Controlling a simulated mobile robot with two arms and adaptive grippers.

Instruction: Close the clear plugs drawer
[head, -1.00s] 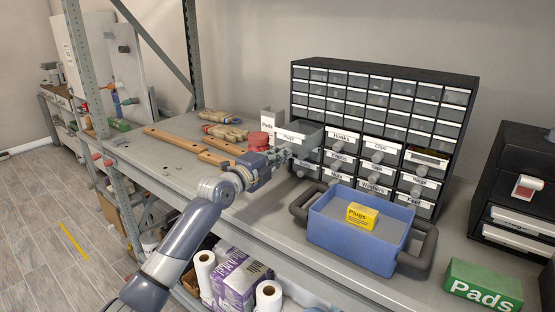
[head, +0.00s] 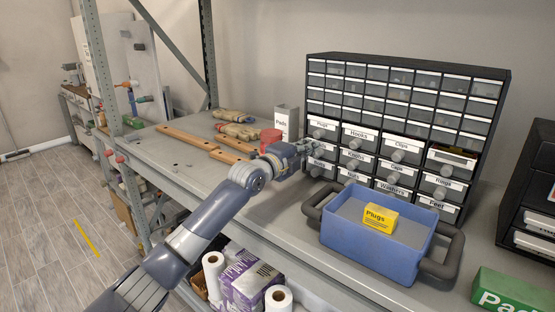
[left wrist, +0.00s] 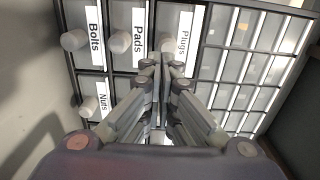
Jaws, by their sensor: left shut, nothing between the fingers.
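The clear Plugs drawer (head: 322,125) is at the top left of the labelled drawers in the dark cabinet (head: 405,65). Its front looks flush with its neighbours in the head view. In the left wrist view its white label (left wrist: 184,35) and round knob (left wrist: 167,43) show. My left gripper (head: 312,146) is shut and empty, just in front of this drawer column. In the left wrist view its fingertips (left wrist: 163,72) are together close to the Plugs knob and partly cover the drawer front; I cannot tell whether they touch. My right gripper is not in view.
A blue tote (head: 370,247) with a yellow Plugs box (head: 380,218) stands in front of the cabinet. The drawer at the right (head: 452,157) is partly open.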

